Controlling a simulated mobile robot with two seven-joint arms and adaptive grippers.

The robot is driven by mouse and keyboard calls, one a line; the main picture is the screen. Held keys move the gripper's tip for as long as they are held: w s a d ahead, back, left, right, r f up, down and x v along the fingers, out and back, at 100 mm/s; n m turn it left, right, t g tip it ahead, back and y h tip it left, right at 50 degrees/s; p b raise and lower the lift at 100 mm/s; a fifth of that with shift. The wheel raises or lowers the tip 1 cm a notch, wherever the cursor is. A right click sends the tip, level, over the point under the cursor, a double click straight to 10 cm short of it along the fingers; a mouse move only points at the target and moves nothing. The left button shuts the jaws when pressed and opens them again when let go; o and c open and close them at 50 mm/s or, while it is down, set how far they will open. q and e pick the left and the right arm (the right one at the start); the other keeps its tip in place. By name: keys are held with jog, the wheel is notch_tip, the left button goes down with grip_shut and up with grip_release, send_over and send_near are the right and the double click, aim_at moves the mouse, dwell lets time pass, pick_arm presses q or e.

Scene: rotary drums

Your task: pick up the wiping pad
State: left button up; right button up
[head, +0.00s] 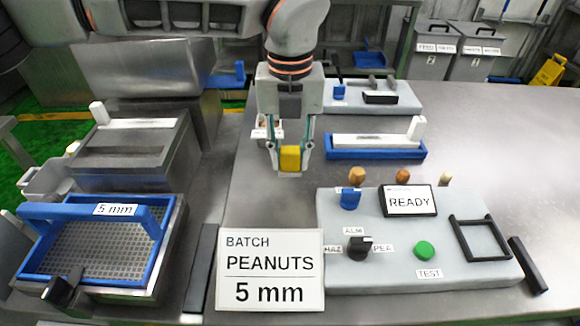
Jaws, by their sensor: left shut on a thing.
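The wiping pad (290,158) looks like a small yellow block. It sits between the fingertips of my left gripper (290,155), which is shut on it and points down over the steel table left of the control panel. I cannot tell whether the pad touches the table or hangs just above it. The gripper's fingers hide its sides. My right gripper is not in view.
A small holder (264,130) is partly hidden behind the gripper. The batch card (270,270) stands in front, the control panel (390,270) at right. A blue tray (375,153) with a white-handled tool lies behind the panel. A blue-framed 5 mm sieve (100,250) is at left.

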aim_at(289, 149)
pick_arm(q)
notch_tip(289, 149, up, 16)
jog(key=p, duration=0.2)
jog(key=shift+f, duration=0.15)
jog(key=o, duration=0.6)
jog(key=shift+c, duration=0.2)
jog(key=c, duration=0.4)
jog(key=shift+a, duration=0.1)
